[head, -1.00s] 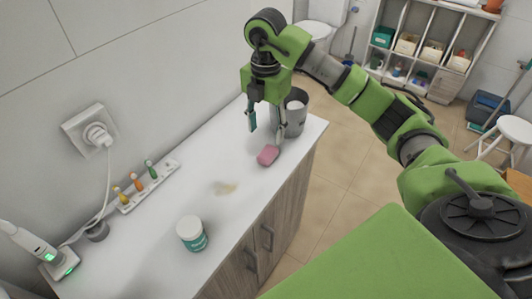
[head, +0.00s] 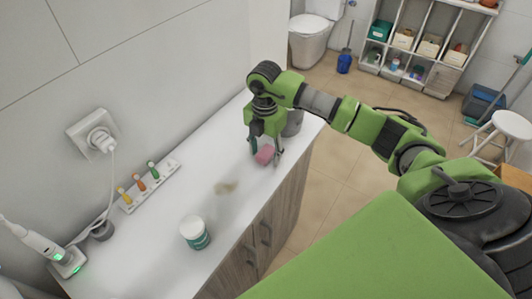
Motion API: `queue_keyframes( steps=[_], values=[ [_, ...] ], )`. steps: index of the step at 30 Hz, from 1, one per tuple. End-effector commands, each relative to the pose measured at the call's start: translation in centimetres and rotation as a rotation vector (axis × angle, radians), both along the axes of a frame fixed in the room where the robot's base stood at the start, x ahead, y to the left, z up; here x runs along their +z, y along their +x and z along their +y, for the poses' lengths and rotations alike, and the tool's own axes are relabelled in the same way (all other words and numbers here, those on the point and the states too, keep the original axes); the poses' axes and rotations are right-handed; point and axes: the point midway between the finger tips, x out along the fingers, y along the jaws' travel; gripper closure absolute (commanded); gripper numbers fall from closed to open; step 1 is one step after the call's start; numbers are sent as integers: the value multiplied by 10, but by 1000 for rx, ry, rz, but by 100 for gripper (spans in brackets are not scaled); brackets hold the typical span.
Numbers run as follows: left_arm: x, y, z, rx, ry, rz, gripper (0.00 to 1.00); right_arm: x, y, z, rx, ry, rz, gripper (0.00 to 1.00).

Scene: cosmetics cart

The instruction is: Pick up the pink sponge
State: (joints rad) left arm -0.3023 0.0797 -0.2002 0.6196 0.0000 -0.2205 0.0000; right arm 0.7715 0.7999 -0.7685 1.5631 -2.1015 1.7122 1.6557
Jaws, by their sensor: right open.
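The pink sponge (head: 265,155) lies on the white counter (head: 222,165) near its far right end. My right gripper (head: 266,150) is directly over the sponge, pointing down, with its fingers lowered to either side of it. The fingers are open; whether either touches the sponge cannot be made out. The top of the sponge is partly hidden by the gripper. My left gripper is not in view.
A grey cup (head: 293,122) stands just behind my right gripper. A wall plug (head: 97,137) has a cable.

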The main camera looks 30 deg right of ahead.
Motion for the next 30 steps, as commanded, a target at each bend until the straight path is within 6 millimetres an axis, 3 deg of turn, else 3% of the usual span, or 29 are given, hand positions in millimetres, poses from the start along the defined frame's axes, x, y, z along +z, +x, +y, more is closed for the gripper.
queue_keyframes(
  steps=[1,5,20,25,30],
  values=[
    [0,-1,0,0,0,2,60,0,0,0,0,0,0,51],
    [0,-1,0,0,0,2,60,0,0,0,0,0,0,83],
    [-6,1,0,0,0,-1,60,7,1,0,-2,1,-3,83],
    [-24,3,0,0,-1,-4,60,29,2,-1,-1,0,-9,83],
    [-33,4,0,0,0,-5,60,69,-30,11,3,0,-9,83]
  ],
)
